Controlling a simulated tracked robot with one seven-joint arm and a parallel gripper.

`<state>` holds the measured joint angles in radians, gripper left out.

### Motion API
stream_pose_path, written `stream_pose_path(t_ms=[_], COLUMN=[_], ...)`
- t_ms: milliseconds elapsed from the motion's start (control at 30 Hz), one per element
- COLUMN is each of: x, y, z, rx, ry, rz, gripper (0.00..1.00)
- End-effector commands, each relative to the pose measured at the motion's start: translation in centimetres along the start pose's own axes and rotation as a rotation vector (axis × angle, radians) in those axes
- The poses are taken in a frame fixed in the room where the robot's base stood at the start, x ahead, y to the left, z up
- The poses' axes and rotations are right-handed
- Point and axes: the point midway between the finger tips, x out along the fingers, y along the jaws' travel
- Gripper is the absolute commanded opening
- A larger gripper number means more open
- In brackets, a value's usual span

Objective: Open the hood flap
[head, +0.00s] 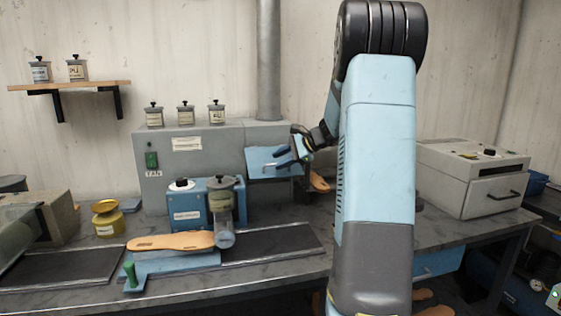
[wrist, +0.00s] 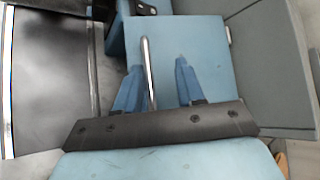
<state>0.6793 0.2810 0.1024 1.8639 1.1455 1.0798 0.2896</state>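The hood flap (head: 262,163) is a light blue panel at the lower right of the grey fume hood (head: 165,178) in the head view. In the wrist view, the flap (wrist: 205,40) fills the upper middle and carries a thin metal bar handle (wrist: 147,65). My gripper (head: 284,157) is at the flap. In the wrist view, my gripper (wrist: 157,75) has its two blue fingers apart. The handle lies between them, closer to the left finger; I cannot tell whether they touch. My arm hides part of the bench to the right.
A blue machine (head: 187,207) with a grey cylinder stands before the hood. A sole (head: 170,241) lies on a blue fixture beside the dark belt (head: 270,243). Several labelled jars stand on the hood. A grey box machine (head: 472,178) is at right.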

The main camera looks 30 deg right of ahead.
Motion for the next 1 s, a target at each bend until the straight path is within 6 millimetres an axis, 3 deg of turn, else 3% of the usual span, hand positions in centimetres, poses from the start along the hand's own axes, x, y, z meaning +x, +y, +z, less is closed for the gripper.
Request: stream_pose_path(t_ms=[367, 533, 1000], x=[0.0, -0.9, -9.5], y=[0.2, 0.2, 0.1], z=[0.0, -0.1, -0.2], rx=[0.002, 0.001, 0.002], ry=[-0.002, 0.000, 0.001], rz=[0.003, 0.003, 0.001], gripper=[0.36, 0.36, 0.36])
